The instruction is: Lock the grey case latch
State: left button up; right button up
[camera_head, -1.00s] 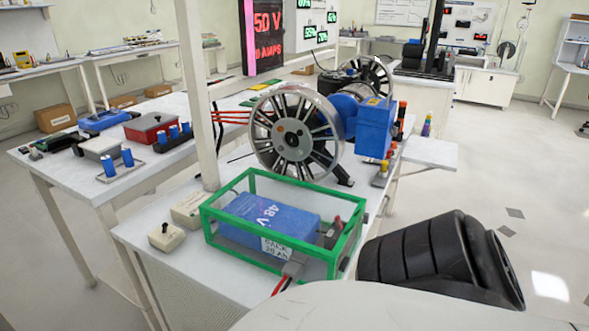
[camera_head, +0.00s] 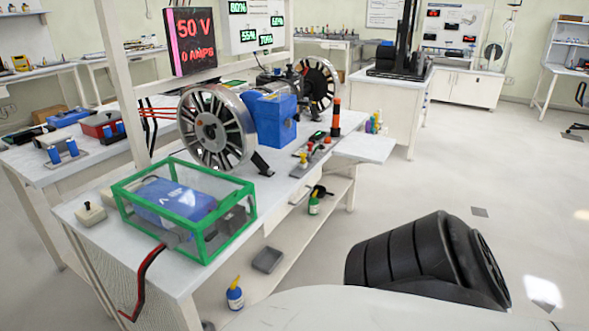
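A green-framed clear case (camera_head: 226,232) stands on the near end of the white bench, with a blue battery block (camera_head: 175,200) inside. A small grey part (camera_head: 176,239) at its near lower edge, beside the red and black cables, may be the latch. It is too small to tell whether it is locked. Neither of my grippers is in view, so nothing shows either of them at the case.
Red and black cables (camera_head: 145,277) hang over the bench's near edge. A beige box with a knob (camera_head: 91,214) stands left of the case. Behind are a spoked wheel (camera_head: 217,130) and blue motor box (camera_head: 270,120). A lower shelf holds bottles (camera_head: 235,294). The floor to the right is open.

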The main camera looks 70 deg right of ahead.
aim_at(250, 201)
jog(key=z, duration=1.5)
